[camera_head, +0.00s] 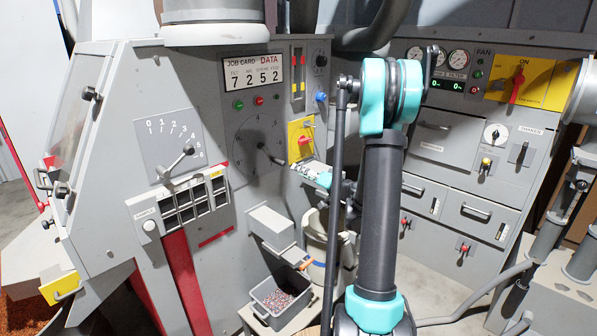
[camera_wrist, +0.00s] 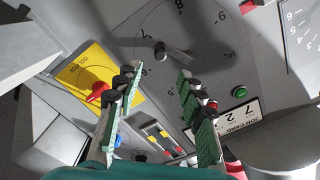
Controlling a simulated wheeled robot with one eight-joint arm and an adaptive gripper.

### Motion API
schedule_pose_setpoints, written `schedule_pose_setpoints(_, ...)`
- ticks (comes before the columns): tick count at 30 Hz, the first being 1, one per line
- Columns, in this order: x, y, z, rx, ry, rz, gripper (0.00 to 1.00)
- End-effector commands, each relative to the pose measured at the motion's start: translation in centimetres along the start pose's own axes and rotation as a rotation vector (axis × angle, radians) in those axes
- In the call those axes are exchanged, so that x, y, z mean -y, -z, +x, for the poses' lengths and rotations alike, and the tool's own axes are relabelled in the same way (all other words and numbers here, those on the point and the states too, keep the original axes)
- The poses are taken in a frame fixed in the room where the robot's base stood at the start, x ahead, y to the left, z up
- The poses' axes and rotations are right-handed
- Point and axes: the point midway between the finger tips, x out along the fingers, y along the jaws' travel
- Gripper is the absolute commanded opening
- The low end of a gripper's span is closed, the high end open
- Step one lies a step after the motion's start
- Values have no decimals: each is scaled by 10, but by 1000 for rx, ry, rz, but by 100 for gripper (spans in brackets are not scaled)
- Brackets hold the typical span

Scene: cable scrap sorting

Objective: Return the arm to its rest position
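My arm (camera_head: 380,210) rises from the bottom of the head view, bends at a teal joint near the top, and reaches back toward the grey machine. My gripper (camera_head: 303,172) is in front of the machine panel, just right of the round dial (camera_head: 258,148), partly hidden by my arm. In the wrist view my gripper (camera_wrist: 158,78) has its two green-padded fingers spread apart with nothing between them. The dial's knob (camera_wrist: 172,52) shows beyond the fingertips. I cannot tell the exact gap between fingers and panel.
A yellow switch plate with a red handle (camera_head: 302,140) is close to the gripper. Below are a grey chute (camera_head: 272,226), a bin of granules (camera_head: 282,297) and a pale bucket (camera_head: 318,245). A lever (camera_head: 176,163) protrudes at left. Drawers and a yellow ON panel (camera_head: 535,82) stand at right.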

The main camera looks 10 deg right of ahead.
Motion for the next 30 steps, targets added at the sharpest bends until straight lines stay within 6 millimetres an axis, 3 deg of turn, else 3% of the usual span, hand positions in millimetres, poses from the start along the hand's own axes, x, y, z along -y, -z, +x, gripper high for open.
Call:
schedule_pose_setpoints(7,2,-2,0,7,-2,0,39)
schedule_pose_setpoints(10,11,-13,0,50,-18,-5,39)
schedule_pose_setpoints(17,49,-80,-20,291,-140,-33,39)
schedule_pose_setpoints(23,70,-143,-65,504,-302,-71,39)
schedule_pose_setpoints(30,76,-203,-144,707,-541,-141,39)
